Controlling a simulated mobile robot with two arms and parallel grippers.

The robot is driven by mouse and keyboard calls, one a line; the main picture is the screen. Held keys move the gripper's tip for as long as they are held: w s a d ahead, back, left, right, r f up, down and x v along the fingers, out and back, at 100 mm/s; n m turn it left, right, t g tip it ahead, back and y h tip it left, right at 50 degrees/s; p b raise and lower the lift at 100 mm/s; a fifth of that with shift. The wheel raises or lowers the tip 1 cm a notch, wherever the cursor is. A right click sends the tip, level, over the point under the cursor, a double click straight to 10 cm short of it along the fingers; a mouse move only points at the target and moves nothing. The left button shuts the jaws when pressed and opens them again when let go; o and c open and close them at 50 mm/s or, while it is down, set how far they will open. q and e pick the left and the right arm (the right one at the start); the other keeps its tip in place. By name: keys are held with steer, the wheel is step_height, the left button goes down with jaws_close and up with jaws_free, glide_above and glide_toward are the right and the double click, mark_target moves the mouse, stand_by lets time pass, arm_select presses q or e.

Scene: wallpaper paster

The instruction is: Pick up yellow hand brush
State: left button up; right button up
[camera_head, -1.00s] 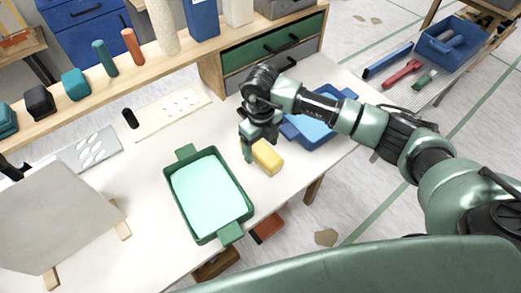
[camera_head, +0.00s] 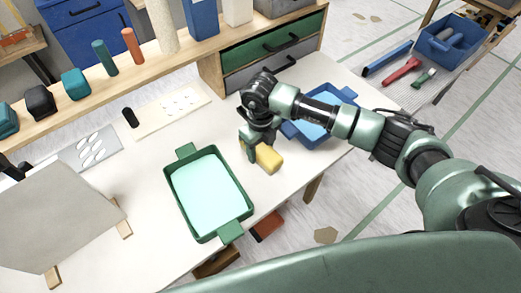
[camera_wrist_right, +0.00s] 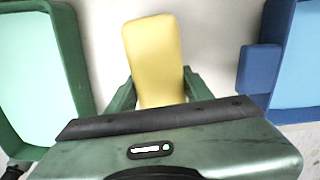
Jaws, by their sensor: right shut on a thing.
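The yellow hand brush (camera_head: 268,158) is a small yellow block on the white table, between the green tray and the blue tray. Whether the brush is clear of the table top cannot be told. My left gripper is not clearly seen; a dark part shows at the left edge of the head view.
A green tray (camera_head: 242,232) with pale liquid stands left of the brush. A blue tray (camera_head: 347,93) stands right of it, partly behind my arm. A grey board (camera_head: 55,220) lies at the left. A wooden shelf (camera_head: 150,62) with blocks and rollers runs along the back.

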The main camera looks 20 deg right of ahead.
mark_target(260, 147)
step_height(260, 147, up, 20)
steer(key=b, duration=0.2)
steer(key=shift+b, duration=0.4)
